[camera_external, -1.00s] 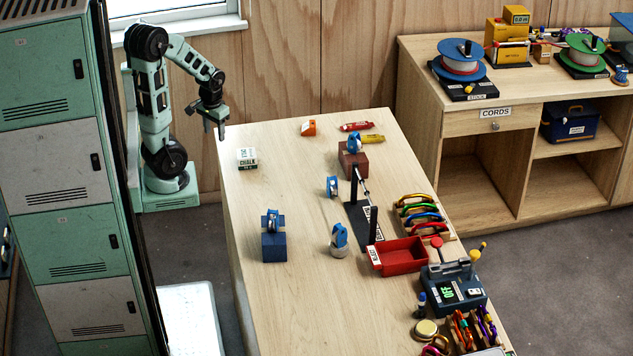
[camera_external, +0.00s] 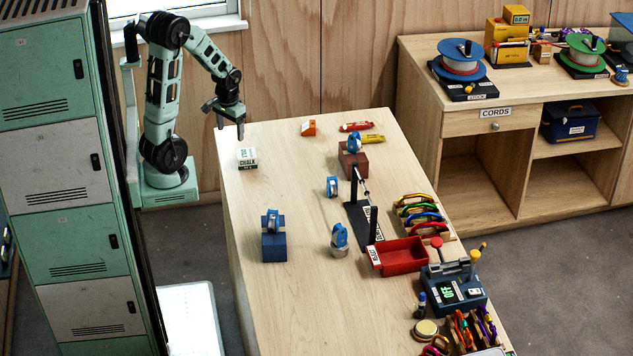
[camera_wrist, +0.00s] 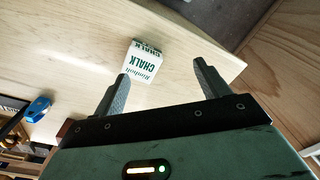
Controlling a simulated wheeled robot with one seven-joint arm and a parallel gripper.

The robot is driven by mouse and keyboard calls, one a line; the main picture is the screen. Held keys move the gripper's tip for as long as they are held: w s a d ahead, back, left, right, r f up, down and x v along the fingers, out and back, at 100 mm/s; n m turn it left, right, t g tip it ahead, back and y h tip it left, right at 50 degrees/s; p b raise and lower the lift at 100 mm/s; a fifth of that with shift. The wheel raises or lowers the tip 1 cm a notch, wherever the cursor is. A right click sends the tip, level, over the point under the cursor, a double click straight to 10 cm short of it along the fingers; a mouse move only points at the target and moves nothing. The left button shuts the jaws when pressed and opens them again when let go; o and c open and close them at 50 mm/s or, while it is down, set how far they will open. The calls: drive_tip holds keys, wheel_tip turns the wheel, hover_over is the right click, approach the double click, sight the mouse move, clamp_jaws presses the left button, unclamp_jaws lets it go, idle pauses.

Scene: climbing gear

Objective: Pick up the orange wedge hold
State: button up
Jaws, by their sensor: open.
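The orange wedge hold (camera_external: 308,128) lies on the far end of the wooden table (camera_external: 290,190), left of a red tube. My gripper (camera_external: 230,132) is open and empty above the table's far left corner, to the left of the wedge hold and apart from it. The wedge hold does not show in the wrist view.
A white chalk box (camera_external: 247,158) stands near the left edge, below my gripper; it also shows in the wrist view (camera_wrist: 142,62). A red tube (camera_external: 356,126) and a yellow tube (camera_external: 373,139) lie right of the wedge hold. Blue pulleys stand nearer.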

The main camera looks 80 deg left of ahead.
sight(309, 124)
drive_tip(key=w+d+f+n+t+h+p, duration=0.1)
drive_tip(key=w+d+t+h+p, duration=0.15)
drive_tip(key=w, duration=0.65)
drive_tip(key=w+d+f+n+t+h+p, duration=0.15)
drive_tip(key=w+p, duration=0.25)
drive_tip(key=w, duration=0.5)
drive_tip(key=w+a+r+n+t+h+p, duration=0.25)
drive_tip(key=w+r+n+t, duration=0.35)
drive_tip(key=w+r, duration=0.55)
drive_tip(key=s+a+f+n+t+y+b, duration=0.1)
drive_tip(key=a+f+n+b, duration=0.1)
drive_tip(key=a+f+n, duration=0.2)
drive_tip(key=s+a+f+n+t+y+b, duration=0.1)
drive_tip(key=a+f+n+b, duration=0.1)
drive_tip(key=a+f+n, duration=0.3)
drive_tip(key=s+a+f+n+t+y+b, duration=0.1)
drive_tip(key=a+f+n+b, duration=0.1)
drive_tip(key=a+f+n, duration=0.3)
drive_tip(key=shift+s+a+f+n, duration=0.15)
drive_tip(key=shift+f+n, duration=0.7)
drive_tip(key=shift+f, duration=0.35)
drive_tip(key=shift+s+a+f+n, duration=0.15)
drive_tip(key=shift+f+n, duration=0.65)
drive_tip(key=shift+f, duration=0.55)
drive_tip(key=shift+p+x, duration=0.75)
drive_tip(key=shift+x, duration=1.7)
drive_tip(key=c, duration=1.1)
